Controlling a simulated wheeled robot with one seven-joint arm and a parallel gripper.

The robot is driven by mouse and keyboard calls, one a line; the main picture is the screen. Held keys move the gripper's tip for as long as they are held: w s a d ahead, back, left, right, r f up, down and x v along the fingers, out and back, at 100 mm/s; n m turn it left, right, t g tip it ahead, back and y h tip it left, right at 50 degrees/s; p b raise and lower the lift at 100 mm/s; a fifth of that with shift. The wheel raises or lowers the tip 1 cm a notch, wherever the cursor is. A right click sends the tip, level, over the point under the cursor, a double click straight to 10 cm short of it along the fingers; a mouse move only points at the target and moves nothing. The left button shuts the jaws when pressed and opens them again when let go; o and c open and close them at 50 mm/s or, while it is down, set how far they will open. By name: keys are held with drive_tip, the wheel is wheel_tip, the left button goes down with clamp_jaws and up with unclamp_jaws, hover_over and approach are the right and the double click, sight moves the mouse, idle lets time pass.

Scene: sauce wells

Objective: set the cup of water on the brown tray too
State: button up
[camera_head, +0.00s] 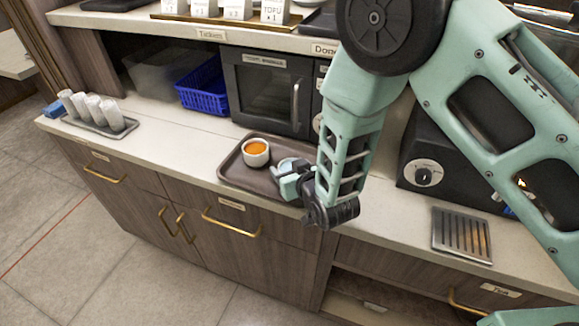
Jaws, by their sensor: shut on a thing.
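The brown tray (233,173) lies on the counter in front of the microwave. A small white cup of orange-brown liquid (256,152) stands upright on its left part. My gripper (285,178) is over the right part of the tray, shut on a pale cup with bluish contents (287,163), which looks like the cup of water. My gripper and arm hide much of this cup and the tray's right side. I cannot tell whether the cup's base touches the tray.
The microwave (265,92) stands behind the tray, with a blue basket (204,90) to its left. A small tray (96,126) holding several white cups or rolls is at the far left. A metal drip grate (461,235) lies at right. Counter left of the brown tray is clear.

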drive_tip(key=o, duration=0.7)
drive_tip(key=shift+f, duration=0.15)
drive_tip(key=o, duration=0.4)
drive_tip(key=shift+r, duration=0.2)
drive_tip(key=b+v, duration=0.2)
drive_tip(key=v, duration=1)
drive_tip(key=shift+r+b, duration=0.1)
drive_tip(key=shift+b, duration=0.25)
drive_tip(key=s+d+r+g+h, duration=0.2)
drive_tip(key=s+d+r+g, duration=0.1)
drive_tip(key=s, duration=0.3)
drive_tip(key=s+d+r+n+g+h, duration=0.1)
drive_tip(key=s+d+r+g, duration=0.3)
drive_tip(key=s, duration=0.3)
drive_tip(key=s+d+r+n+g+h, duration=0.1)
drive_tip(key=s+d+r+g+h, duration=0.1)
drive_tip(key=s+d+r+g, duration=0.1)
drive_tip(key=s+r+g, duration=0.1)
drive_tip(key=s+g, duration=0.1)
drive_tip(key=s, duration=0.1)
drive_tip(key=shift+s+d+r+h, duration=0.25)
drive_tip(key=shift+d+r+h, duration=0.05)
drive_tip(key=shift+r, duration=0.1)
